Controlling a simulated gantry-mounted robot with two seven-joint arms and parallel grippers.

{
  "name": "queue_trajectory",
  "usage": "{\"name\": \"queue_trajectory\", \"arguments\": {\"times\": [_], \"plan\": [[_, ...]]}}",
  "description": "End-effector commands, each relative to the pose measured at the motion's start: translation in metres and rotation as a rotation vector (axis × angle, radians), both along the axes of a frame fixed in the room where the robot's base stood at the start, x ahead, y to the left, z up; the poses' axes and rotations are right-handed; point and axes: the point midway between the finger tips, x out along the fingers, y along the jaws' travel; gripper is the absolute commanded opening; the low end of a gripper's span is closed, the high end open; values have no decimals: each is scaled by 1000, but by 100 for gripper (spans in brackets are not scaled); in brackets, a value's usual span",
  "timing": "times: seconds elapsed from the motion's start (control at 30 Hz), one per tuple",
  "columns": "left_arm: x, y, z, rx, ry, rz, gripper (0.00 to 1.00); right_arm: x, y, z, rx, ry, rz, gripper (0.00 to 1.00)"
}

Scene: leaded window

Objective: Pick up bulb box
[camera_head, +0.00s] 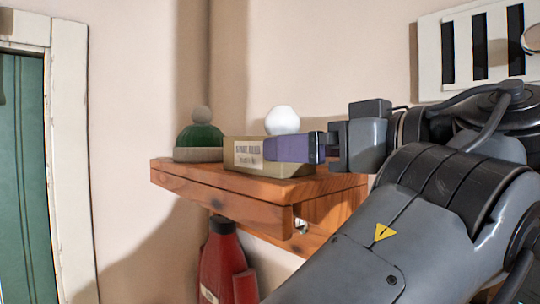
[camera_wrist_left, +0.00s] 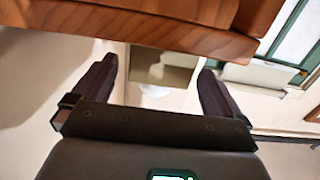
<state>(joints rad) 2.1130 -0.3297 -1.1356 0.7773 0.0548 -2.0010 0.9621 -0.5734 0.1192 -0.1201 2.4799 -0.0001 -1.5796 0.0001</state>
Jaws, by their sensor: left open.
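The bulb box (camera_head: 240,158) is a beige carton with a printed label, on the wooden corner shelf (camera_head: 225,203). My left gripper (camera_head: 275,148) reaches the box from the right in the head view. One dark purple finger lies across the box's front, and the other finger is hidden there. In the left wrist view the jaws (camera_wrist_left: 157,68) are open, with the box (camera_wrist_left: 178,76) between the fingers and a gap visible on each side. The wrist view appears upside down. My right gripper is not in view.
A green and white hat with a pompom (camera_head: 201,138) sits left of the box. A white round bulb (camera_head: 283,120) shows behind the box. A red bottle-like object (camera_head: 222,262) is below the shelf. A white-framed green door (camera_head: 22,170) is at the left.

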Motion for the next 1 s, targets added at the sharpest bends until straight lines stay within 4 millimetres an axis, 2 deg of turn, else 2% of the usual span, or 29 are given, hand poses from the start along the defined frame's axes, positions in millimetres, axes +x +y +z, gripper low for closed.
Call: {"name": "queue_trajectory", "arguments": {"times": [0.17, 0.5, 0.9, 1.0], "plan": [[10, 9, 1, 1, 1, 0, 100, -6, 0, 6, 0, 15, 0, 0], [41, 38, 1, 1, 3, -1, 100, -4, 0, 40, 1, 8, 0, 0], [46, 43, -4, 1, 1, -2, 100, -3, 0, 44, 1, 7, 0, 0], [46, 43, -4, 1, 1, -2, 86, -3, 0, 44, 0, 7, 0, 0]]}}
